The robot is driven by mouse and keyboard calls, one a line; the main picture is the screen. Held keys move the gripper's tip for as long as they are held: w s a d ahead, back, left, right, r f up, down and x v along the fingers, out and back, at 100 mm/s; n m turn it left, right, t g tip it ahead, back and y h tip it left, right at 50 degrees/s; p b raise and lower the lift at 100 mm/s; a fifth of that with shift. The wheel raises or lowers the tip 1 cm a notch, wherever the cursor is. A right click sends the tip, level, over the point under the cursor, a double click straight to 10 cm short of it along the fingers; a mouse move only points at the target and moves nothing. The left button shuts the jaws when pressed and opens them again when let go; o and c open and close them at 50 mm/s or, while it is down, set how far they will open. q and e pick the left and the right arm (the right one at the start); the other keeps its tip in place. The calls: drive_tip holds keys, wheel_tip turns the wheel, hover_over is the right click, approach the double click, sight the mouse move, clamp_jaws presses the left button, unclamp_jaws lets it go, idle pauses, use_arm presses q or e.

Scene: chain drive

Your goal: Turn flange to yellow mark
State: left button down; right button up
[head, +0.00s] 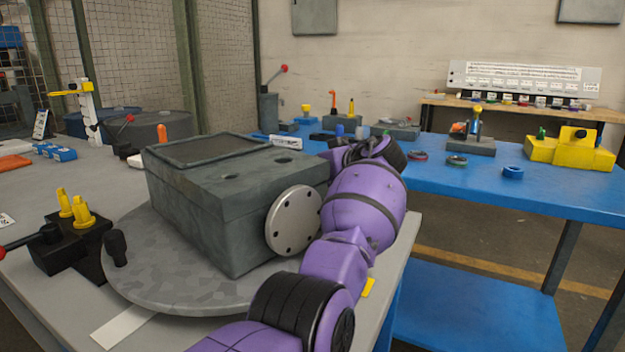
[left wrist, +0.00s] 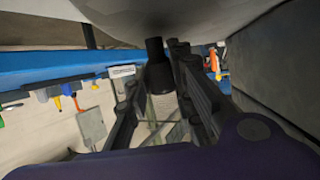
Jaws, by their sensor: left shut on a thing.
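A grey block (head: 215,215) sits on a round grey turntable plate (head: 165,285). The flange (head: 294,220), a silver disc with bolt holes, is on the block's right-hand side. A small yellow mark (head: 369,287) lies on the table near its right edge, partly beside my purple arm. A black peg (head: 116,247) stands on the plate's near-left rim. My left arm reaches past the flange to the block's far side; its fingers are hidden there in the head view. In the left wrist view my left gripper (left wrist: 158,62) is shut on another black peg (left wrist: 155,48) at the plate.
A white strip (head: 122,327) lies at the plate's front. A black fixture with yellow pins (head: 72,230) stands close at the left. A blue table (head: 450,188) with several parts is behind at the right, across a gap.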

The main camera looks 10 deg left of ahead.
use_arm(q)
drive_tip(key=shift+w+d, duration=0.1)
idle(0.3)
drive_tip(key=c, duration=1.6)
unclamp_jaws()
drive_tip(key=shift+o, duration=0.2)
drive_tip(key=v, duration=1.2)
drive_tip(key=shift+w, duration=0.1)
